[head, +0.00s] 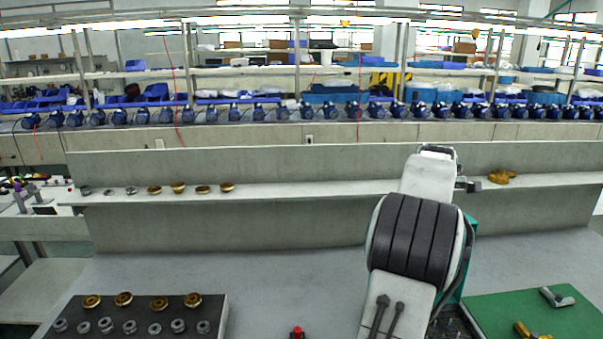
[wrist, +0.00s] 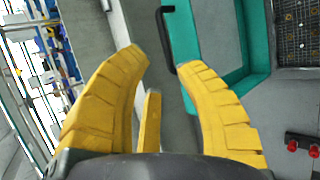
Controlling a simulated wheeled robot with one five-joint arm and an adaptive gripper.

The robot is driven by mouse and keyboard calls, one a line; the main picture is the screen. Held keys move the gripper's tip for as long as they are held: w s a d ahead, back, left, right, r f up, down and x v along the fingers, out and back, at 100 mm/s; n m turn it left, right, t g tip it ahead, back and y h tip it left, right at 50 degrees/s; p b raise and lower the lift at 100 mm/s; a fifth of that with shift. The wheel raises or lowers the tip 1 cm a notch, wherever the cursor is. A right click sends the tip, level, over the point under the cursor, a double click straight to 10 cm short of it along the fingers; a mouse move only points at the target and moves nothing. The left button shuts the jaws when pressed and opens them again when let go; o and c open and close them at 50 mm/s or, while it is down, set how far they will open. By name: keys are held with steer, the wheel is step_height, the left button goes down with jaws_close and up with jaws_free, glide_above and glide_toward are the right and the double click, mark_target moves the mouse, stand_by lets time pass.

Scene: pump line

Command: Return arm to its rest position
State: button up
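My arm (head: 415,235) rises at the right of the middle in the head view, a white and dark grey link standing in front of the workbench. My gripper (wrist: 163,60) shows in the wrist view with its yellow fingers spread apart. Nothing is seen held between them. A teal-framed unit with a black handle lies beyond the fingertips in the wrist view; whether the handle is touched cannot be told. In the head view the gripper is not clearly made out.
A dark tray (head: 140,303) with brass and grey fittings lies front left. A shelf (head: 300,188) at the back carries more fittings. A green mat (head: 490,304) with tools lies right. A red button (head: 297,333) is at the front. The bench middle is clear.

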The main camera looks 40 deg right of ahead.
stand_by(0.3)
steer(key=s+a+f+m+g+y, duration=0.1)
steer(key=a+f+m+y, duration=0.1)
steer(key=a+f+m, duration=0.35)
steer(key=s+a+f+m+g+y, duration=0.1)
steer(key=s+a+f+m+y, duration=0.15)
steer(key=f+m, duration=0.55)
steer(key=s+a+f+m+y, duration=0.1)
steer(key=a+f+m+y, duration=0.15)
steer(key=a+m, duration=0.6)
steer(key=w+a+r+n+t+y, duration=0.1)
steer(key=a+n, duration=0.6)
steer(key=a, duration=1.3)
steer(key=w+a+r+n+t+y, duration=0.1)
steer(key=a+r+n, duration=0.3)
steer(key=a, duration=1.6)
steer(key=n, duration=0.2)
steer(key=shift+n+t, duration=0.4)
